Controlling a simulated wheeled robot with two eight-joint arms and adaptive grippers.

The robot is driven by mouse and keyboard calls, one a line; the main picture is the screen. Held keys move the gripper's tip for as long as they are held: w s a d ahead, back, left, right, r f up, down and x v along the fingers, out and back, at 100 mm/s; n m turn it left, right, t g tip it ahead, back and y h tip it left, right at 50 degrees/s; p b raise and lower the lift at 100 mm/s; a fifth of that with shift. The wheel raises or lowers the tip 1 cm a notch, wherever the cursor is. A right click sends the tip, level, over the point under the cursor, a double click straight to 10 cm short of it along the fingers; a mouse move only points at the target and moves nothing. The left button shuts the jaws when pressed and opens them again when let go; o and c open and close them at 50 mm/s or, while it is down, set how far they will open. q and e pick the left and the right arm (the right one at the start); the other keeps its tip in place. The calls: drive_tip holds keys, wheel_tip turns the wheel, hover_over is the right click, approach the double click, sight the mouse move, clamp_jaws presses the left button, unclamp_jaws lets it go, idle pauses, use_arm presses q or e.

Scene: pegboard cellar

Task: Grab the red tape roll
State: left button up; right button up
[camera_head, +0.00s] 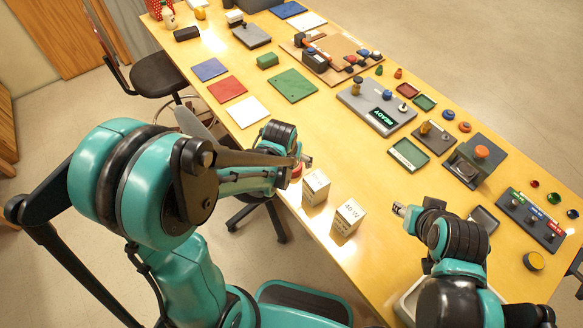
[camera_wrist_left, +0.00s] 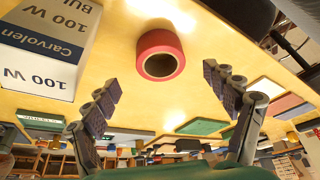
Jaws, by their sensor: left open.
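The red tape roll (camera_wrist_left: 160,40) stands out in the left wrist view, with its dark hole facing the camera. In the head view only a small red part of it (camera_head: 297,171) shows beside my left gripper (camera_head: 303,161), which hides the rest. My left gripper (camera_wrist_left: 165,85) is open. The roll appears beyond the gap between its two fingertips, and nothing is between the fingers. My right gripper (camera_head: 400,209) is over the right part of the table, apart from the roll; its finger gap is too small to judge.
Two white bulb boxes stand close to the roll, one nearer (camera_head: 315,188) and one further right (camera_head: 348,217). A bulb box (camera_wrist_left: 48,45) also fills the left of the wrist view. A green mat (camera_head: 292,85) and a white mat (camera_head: 248,111) lie flat on the yellow table (camera_head: 345,150).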

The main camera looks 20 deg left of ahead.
sight(292, 165)
use_arm(q)
drive_tip(key=b+x, duration=0.2)
drive_tip(key=x, duration=0.4)
drive_tip(key=shift+w, duration=0.2)
drive_tip(key=shift+r, duration=0.1)
drive_tip(key=c, duration=1.3)
